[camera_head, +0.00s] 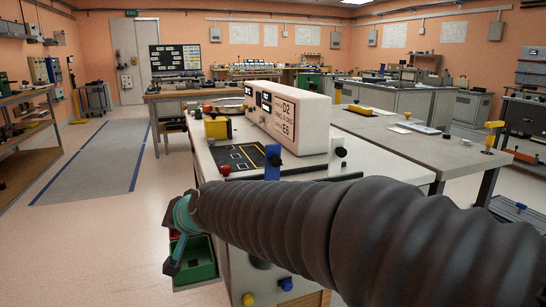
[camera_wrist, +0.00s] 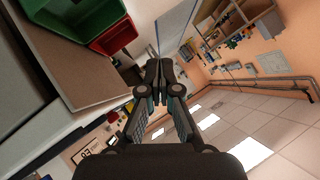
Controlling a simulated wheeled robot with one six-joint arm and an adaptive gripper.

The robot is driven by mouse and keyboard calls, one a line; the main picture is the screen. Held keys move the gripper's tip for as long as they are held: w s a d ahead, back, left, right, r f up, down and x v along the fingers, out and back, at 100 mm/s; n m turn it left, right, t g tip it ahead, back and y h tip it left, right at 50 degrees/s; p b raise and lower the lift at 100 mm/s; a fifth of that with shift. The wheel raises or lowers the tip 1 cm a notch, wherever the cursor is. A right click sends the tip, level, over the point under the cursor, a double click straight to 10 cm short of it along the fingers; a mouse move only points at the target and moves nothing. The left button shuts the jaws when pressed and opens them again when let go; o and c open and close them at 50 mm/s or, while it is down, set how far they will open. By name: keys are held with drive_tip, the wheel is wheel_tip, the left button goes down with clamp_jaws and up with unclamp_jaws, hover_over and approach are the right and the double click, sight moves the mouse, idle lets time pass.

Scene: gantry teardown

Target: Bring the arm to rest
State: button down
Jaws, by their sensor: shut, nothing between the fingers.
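My gripper (camera_wrist: 159,72) shows in the wrist view with its two fingers meeting at the tips; it is shut and empty. In the head view my arm, in a dark ribbed sleeve, reaches from the lower right toward the left. Its teal-coloured end hangs beside the front left of the workbench, over a green bin (camera_head: 196,262). In the wrist view the green bin (camera_wrist: 75,22) and a red bin (camera_wrist: 114,37) lie to the upper left of the fingers, apart from them.
A white instrument box (camera_head: 290,118) marked D2 and E5 stands on the bench, with a black panel (camera_head: 240,158), a yellow block (camera_head: 217,128) and a blue block (camera_head: 272,162) nearby. A grey table (camera_head: 385,140) adjoins at right. The floor at left (camera_head: 95,180) is clear.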

drive_tip(key=s+d+f+g+h, duration=0.1)
drive_tip(key=s+d+f+h, duration=0.1)
drive_tip(key=s+d, duration=0.5)
drive_tip(key=s+d+f+h, duration=0.3)
drive_tip(key=s+d, duration=0.4)
drive_tip(key=d, duration=1.1)
drive_tip(key=s+d+f+m+g+h, duration=0.1)
drive_tip(key=s+d+f+h, duration=0.2)
drive_tip(key=s+d, duration=0.4)
drive_tip(key=d+f, duration=0.1)
drive_tip(key=d, duration=0.4)
drive_tip(key=shift+d+f+g, duration=0.15)
drive_tip(key=shift+f+g, duration=0.1)
drive_tip(key=shift+g, duration=0.05)
